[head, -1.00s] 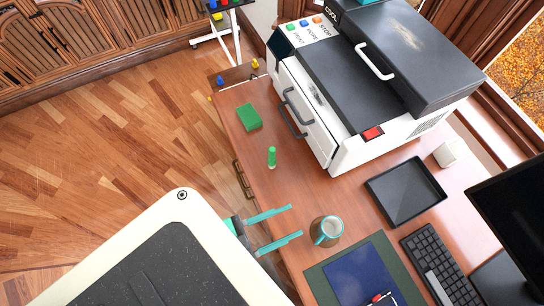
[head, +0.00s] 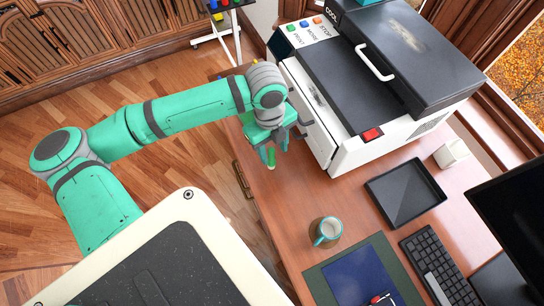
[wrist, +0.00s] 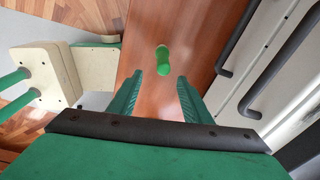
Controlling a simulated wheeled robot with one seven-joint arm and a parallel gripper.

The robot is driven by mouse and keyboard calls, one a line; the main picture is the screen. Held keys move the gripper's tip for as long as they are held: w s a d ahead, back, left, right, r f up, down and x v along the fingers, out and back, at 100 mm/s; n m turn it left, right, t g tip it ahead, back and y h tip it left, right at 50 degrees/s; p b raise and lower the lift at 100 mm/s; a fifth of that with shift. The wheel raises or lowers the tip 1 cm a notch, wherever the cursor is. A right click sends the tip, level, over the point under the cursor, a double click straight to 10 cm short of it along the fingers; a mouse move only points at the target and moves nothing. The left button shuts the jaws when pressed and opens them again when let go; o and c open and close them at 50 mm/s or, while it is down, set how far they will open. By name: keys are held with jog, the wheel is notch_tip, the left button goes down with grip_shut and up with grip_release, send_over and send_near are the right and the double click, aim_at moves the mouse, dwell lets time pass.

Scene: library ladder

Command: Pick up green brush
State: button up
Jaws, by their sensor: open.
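In the wrist view, the brush (wrist: 164,60) shows whole, a slim green body with a brighter rounded end. It lies just beyond and between the tips of my open gripper (wrist: 159,80). The fingers are apart and nothing is between them along their length.
The white printer (head: 318,130) with dark handles stands close on the right of my gripper. A teal-handled mug (head: 326,232), a black tray (head: 405,192) and a keyboard (head: 440,265) are farther right and nearer. The desk's left edge is close to the brush.

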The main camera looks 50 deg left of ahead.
aim_at(271, 160)
jog(key=shift+w+a+r+y, duration=0.3)
jog(key=shift+w+a+r, duration=0.05)
jog(key=shift+w+a, duration=0.15)
jog(key=shift+s+a+f, duration=0.1)
jog(key=shift+a+f, duration=0.15)
jog(key=shift+a, duration=0.05)
jog(key=shift+s+f, duration=0.15)
jog(key=shift+f, duration=5)
jog(key=c, duration=1.1)
